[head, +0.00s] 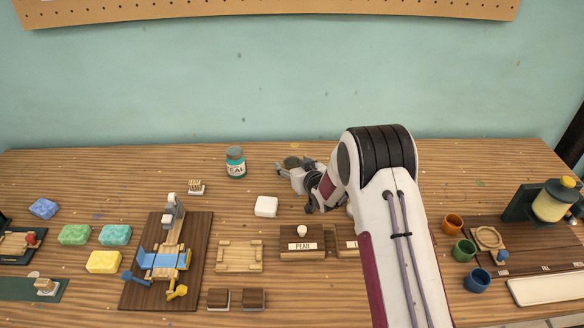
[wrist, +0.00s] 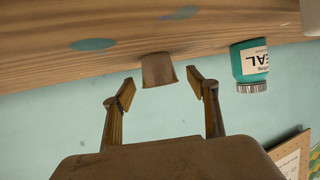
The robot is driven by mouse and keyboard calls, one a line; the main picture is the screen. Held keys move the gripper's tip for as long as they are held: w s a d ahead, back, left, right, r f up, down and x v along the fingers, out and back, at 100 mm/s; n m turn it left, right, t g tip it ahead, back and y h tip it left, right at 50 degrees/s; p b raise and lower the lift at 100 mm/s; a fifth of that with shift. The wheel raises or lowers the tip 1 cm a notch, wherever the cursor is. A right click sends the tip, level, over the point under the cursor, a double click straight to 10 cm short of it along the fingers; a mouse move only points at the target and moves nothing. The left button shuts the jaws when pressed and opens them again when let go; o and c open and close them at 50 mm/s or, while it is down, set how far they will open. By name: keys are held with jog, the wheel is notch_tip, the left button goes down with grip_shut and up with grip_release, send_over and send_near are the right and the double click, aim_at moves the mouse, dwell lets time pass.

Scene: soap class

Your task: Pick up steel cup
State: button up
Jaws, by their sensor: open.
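A small grey-brown cup (wrist: 158,70), which looks like the steel cup, stands on the wooden table in the wrist view, which shows the scene upside down. My gripper (wrist: 161,86) is open, with a fingertip to either side of the cup's near end. The cup looks just beyond the tips, and nothing is held. In the head view my gripper (head: 283,170) is low over the back middle of the table. The cup cannot be made out clearly there, close against the gripper.
A white block (head: 266,206) lies in front. A small brush (head: 196,187) and a dark board (head: 190,280) are left. Coloured cups (head: 464,250) stand right.

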jog(key=shift+x, duration=0.85)
jog(key=c, duration=1.1)
